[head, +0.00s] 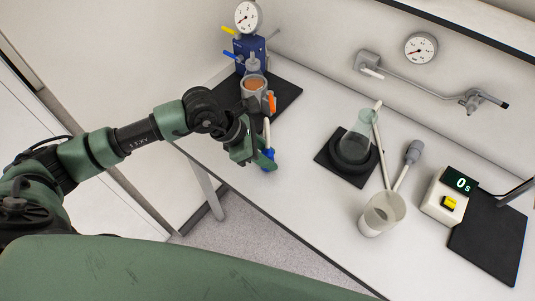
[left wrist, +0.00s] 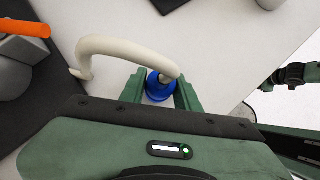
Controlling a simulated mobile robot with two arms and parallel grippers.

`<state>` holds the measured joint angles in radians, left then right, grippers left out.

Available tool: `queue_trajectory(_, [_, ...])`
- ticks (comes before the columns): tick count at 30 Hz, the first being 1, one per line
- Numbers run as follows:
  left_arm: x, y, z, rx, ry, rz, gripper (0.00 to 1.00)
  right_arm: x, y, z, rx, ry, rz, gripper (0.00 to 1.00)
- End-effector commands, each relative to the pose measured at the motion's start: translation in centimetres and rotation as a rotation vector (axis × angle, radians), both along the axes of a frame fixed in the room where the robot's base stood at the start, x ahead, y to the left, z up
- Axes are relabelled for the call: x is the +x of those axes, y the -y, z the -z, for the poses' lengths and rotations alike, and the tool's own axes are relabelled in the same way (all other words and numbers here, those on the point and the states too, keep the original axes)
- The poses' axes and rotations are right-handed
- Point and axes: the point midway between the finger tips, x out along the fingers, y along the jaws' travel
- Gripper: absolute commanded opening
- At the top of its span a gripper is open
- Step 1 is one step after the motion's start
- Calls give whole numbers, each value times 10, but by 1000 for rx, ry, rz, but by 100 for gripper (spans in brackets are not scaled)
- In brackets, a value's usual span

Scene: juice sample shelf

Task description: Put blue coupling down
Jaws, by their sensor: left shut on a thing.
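The blue coupling (head: 266,159) is near the front edge of the white bench in the head view. My left gripper (head: 254,156) is shut on it. In the left wrist view the blue coupling (left wrist: 159,86) sits between the two green fingers of my left gripper (left wrist: 160,92). A pale curved hose (left wrist: 110,42) runs to the coupling. The coupling is at or close above the bench top; I cannot tell whether it touches.
A blue apparatus (head: 252,53) with a gauge and an orange-filled cup (head: 254,84) stands on a black mat (head: 287,93) behind my gripper. A flask (head: 357,140), a beaker (head: 381,214) and a timer (head: 447,199) stand to the right. The bench between is clear.

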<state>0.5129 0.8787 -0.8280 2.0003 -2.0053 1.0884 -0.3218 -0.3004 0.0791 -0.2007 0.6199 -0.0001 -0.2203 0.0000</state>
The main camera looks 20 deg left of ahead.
Motion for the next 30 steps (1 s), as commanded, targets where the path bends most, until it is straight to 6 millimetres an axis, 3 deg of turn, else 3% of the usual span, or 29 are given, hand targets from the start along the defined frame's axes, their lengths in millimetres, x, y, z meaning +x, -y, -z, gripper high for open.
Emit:
queue_trajectory(11, [0, 0, 8, -1, 0, 0, 0, 0, -2, 0, 3, -1, 0, 36])
queue_trajectory(12, [0, 0, 9, 0, 0, 0, 34, -1, -2, 1, 3, -1, 0, 36])
queue_trajectory(14, [0, 0, 8, 0, 0, 0, 51, 0, -2, 0, 3, -1, 0, 36])
queue_trajectory(15, [0, 0, 8, 0, 0, 0, 54, 0, -2, 0, 2, 0, 0, 36])
queue_trajectory(26, [0, -2, 5, 1, 2, 0, 54, 0, -1, 0, 1, 0, 0, 36])
queue_trajectory(30, [-4, -12, -8, 3, 6, 1, 54, 0, 1, 8, -1, 0, 0, 36])
